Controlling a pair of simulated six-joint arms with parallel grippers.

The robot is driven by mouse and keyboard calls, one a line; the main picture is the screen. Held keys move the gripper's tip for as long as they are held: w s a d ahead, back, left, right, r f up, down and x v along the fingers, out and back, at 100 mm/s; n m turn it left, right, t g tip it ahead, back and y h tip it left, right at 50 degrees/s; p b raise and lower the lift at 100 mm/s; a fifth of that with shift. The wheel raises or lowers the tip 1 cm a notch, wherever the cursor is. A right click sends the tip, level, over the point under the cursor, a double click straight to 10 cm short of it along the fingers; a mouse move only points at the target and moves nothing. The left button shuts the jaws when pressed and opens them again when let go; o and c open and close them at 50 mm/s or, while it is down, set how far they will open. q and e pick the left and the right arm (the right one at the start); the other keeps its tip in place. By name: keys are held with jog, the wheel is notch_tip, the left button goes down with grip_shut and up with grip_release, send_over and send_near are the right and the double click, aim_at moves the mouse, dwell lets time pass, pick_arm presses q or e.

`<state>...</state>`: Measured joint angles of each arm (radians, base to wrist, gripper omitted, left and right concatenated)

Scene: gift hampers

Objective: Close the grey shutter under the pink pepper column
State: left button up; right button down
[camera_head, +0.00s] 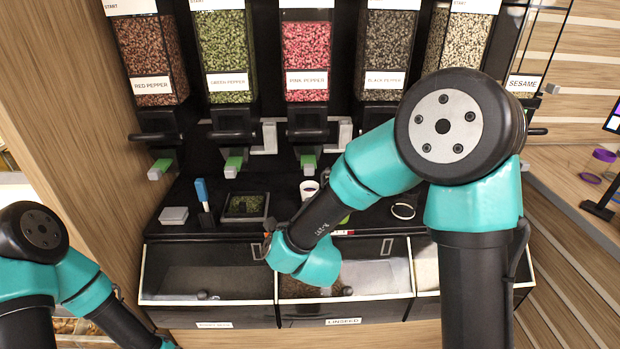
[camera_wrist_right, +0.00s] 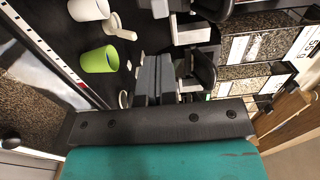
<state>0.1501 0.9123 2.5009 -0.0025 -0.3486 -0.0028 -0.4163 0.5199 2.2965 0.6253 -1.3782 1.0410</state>
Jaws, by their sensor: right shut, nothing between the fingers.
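The pink pepper column (camera_head: 305,48) stands in the middle of the dispenser row in the head view. Under its black outlet is the shutter, with a green-tipped grey tab (camera_head: 308,160) sticking out towards me; I cannot tell how far it is slid. A white cup (camera_head: 309,188) stands below this outlet. My right arm reaches in from the right over the bins, and its wrist hides its gripper there. In the right wrist view the right gripper (camera_wrist_right: 157,66) is shut and empty, near black dispenser parts (camera_wrist_right: 205,68). My left gripper is out of view.
Red (camera_head: 150,52), green (camera_head: 224,50) and black pepper (camera_head: 386,48) columns flank the pink one. A blue-handled tool (camera_head: 203,196) and a small tray (camera_head: 245,207) stand on the black shelf. Open bins (camera_head: 205,285) line the front. A green cup (camera_wrist_right: 98,60) shows in the wrist view.

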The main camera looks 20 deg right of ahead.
aim_at(310, 173)
jog(key=x, duration=1.2)
jog(key=shift+w+d, duration=0.1)
jog(key=shift+w, duration=0.3)
